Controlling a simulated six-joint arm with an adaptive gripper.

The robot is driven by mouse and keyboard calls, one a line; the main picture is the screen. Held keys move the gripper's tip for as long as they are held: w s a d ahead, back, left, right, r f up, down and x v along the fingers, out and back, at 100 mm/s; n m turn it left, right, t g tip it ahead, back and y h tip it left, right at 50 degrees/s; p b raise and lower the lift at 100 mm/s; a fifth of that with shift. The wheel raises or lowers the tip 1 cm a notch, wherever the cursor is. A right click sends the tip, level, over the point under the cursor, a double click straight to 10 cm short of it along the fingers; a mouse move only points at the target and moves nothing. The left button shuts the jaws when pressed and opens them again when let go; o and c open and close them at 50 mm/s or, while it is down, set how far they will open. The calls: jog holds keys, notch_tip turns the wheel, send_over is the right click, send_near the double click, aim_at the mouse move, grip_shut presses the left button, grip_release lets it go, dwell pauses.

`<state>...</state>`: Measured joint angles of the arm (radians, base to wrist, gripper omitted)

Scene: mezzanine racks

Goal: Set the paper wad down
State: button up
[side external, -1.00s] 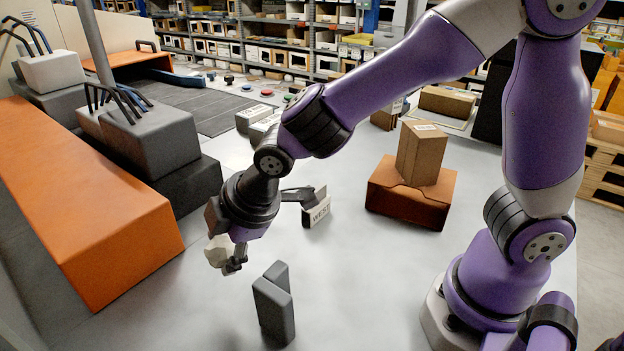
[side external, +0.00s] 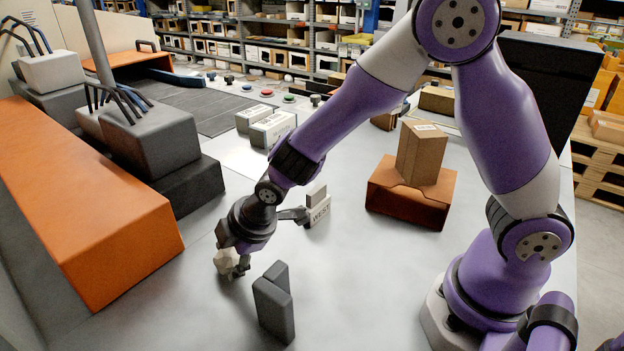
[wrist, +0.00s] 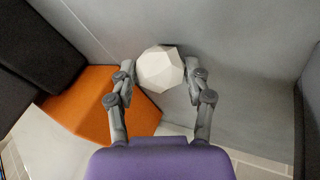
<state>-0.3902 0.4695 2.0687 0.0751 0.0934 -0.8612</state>
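The paper wad (side external: 225,262) is off-white and faceted. In the wrist view the wad (wrist: 160,68) sits between the two fingertips, with one on each side against it. My gripper (side external: 236,266) points down, shut on the wad, low over the grey table (side external: 350,280). A dark shadow lies close around the wad in the wrist view. I cannot tell whether its underside touches the table. In the side view the fingers partly cover its right side.
A dark grey upright block (side external: 273,305) stands just right of my gripper. A small block marked WEST (side external: 318,210) is behind it. A long orange block (side external: 90,215) lies left. A cardboard box (side external: 420,153) stands on an orange-brown base (side external: 408,200). Table around the wad is clear.

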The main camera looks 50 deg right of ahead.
jog(key=o, duration=0.3)
jog(key=shift+s+r, duration=0.15)
jog(key=shift+r, duration=0.35)
jog(key=v, duration=1.1)
jog(key=s+d+r+m, duration=0.1)
jog(key=s+d+m, duration=0.2)
jog(key=d+m, duration=0.1)
jog(key=s+d+r+m+h, duration=0.1)
jog(key=s+d+r+m, duration=0.1)
jog(key=s+d+m, duration=0.1)
jog(key=s+d+r+m, duration=0.2)
jog(key=s+d+m, duration=0.2)
jog(key=m, duration=0.3)
jog(key=shift+s+d+r, duration=0.15)
jog(key=shift+d+r, duration=0.1)
jog(key=shift+d, duration=0.05)
